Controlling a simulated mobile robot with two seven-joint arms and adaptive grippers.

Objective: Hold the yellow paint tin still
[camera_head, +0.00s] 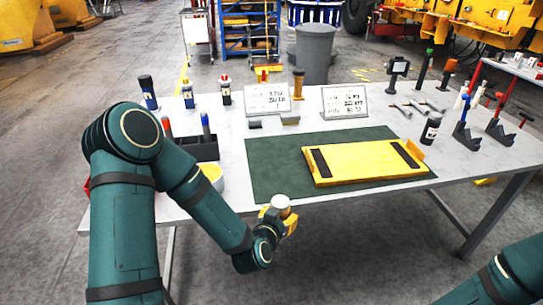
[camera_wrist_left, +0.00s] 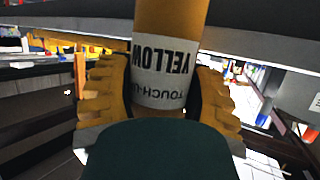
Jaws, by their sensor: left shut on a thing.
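The yellow paint tin shows in the left wrist view (camera_wrist_left: 165,75) as an upside-down yellow cylinder with a white label reading "YELLOW" and "TOUCH-U…". In the head view only its pale top (camera_head: 281,202) shows clearly; the fingers hide much of its body. My left gripper (camera_head: 279,214) is shut on the tin near the table's front edge. In the wrist view my left gripper's yellow fingers (camera_wrist_left: 165,95) press on both sides of it. I cannot tell whether the tin touches the table. My right gripper is out of view; only my right arm shows, lower right.
A yellow casting plate (camera_head: 365,162) lies on the green mat (camera_head: 275,172) on the grey table (camera_head: 235,133). A dark holder (camera_head: 198,148) and a round yellow-and-white container (camera_head: 213,176) stand to the left. Bottles, signs and tools line the back and right.

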